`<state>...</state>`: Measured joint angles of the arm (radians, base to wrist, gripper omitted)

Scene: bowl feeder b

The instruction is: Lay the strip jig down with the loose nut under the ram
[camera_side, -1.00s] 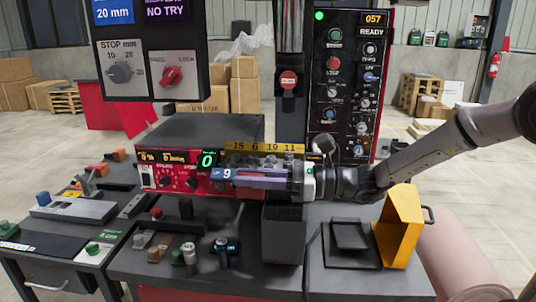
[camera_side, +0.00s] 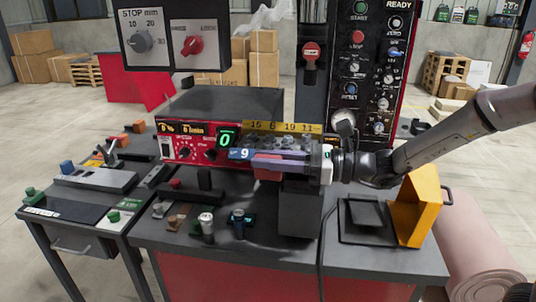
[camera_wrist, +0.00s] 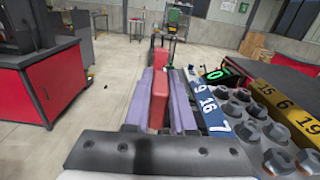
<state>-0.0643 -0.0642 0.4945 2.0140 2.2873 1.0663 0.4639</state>
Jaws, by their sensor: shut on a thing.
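In the wrist view the purple fingers of my gripper (camera_wrist: 160,105) are shut on a red block (camera_wrist: 159,92), which looks like the grip of the strip jig. The strip jig (camera_wrist: 215,118) lies beside the fingers, with a blue number strip, a yellow number strip and rows of grey nuts (camera_wrist: 252,110). In the side view my gripper (camera_side: 282,163) reaches in from the right, level, with the jig's yellow strip (camera_side: 285,127) behind it. Which nut is loose I cannot tell. The ram is not clearly visible; a dark press column (camera_side: 312,90) rises behind the jig.
A red-fronted counter unit (camera_side: 182,150) with a green 0 stands left of the jig. A yellow angled guard (camera_side: 418,207) stands at the right. Small parts and a can (camera_side: 207,228) occupy the bench's front left.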

